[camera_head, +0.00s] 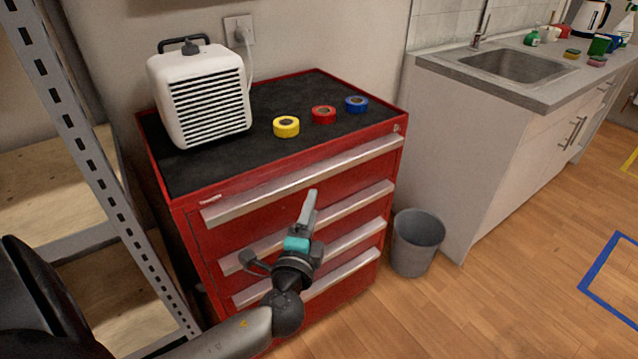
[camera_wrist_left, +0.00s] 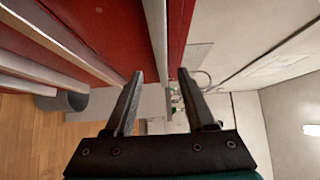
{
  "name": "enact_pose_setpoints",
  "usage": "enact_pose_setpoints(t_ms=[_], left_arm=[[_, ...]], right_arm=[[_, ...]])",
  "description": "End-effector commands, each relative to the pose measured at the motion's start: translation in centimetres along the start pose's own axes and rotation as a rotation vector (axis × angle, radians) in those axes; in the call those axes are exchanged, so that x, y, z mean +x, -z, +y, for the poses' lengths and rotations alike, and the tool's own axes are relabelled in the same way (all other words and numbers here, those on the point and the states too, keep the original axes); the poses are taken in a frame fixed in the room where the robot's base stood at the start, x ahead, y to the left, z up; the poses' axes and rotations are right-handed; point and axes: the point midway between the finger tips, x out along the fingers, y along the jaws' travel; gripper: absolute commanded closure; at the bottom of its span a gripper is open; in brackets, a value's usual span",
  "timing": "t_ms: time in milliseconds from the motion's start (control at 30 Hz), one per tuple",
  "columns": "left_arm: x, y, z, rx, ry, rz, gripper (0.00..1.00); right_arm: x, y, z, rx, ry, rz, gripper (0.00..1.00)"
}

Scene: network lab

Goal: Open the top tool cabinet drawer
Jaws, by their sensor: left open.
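The red tool cabinet (camera_head: 215,236) stands against the wall, its drawers all shut. The top drawer's long silver handle (camera_head: 330,165) runs along the upper front. My left gripper (camera_head: 309,200) is in front of the cabinet, its tip just below the middle of that handle in the head view. In the left wrist view the left gripper (camera_wrist_left: 160,75) is open, with the silver handle bar (camera_wrist_left: 157,35) lined up between its fingers. I cannot tell whether the fingers touch the bar. My right gripper is not in view.
A white heater (camera_head: 205,95) and yellow, red and blue tape rolls (camera_head: 323,114) lie on the black cabinet top. A grey bin (camera_head: 416,243) stands at the cabinet's right, before the sink counter (camera_head: 480,150). A metal shelf (camera_head: 95,150) is close on the left.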

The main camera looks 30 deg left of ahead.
Motion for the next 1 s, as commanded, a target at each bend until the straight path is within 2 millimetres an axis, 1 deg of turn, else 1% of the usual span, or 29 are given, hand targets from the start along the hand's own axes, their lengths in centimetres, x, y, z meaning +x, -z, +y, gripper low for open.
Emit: enact_pose_setpoints(t_ms=[33,300,500,600,767,967,1000], left_arm=[[1.0,0.0,-0.1,0.000,0.003,0.000,0.45],[5.4,0.0,0.0,0.001,0.002,0.000,0.45],[7.7,0.0,0.1,0.001,0.000,-0.001,0.45],[8.3,0.0,0.1,0.000,-0.001,0.000,0.45],[8.7,0.0,0.1,0.000,-0.002,0.000,0.45],[8.7,0.0,0.1,0.000,-0.002,0.000,0.45],[8.7,0.0,0.1,0.000,-0.002,0.000,0.48]], right_arm=[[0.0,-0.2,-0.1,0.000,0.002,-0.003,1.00],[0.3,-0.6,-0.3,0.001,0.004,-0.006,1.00],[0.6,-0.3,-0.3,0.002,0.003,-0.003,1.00],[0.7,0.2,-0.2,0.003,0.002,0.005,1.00],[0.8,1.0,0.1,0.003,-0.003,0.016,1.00],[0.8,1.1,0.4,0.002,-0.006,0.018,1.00],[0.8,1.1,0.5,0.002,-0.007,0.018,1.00]])
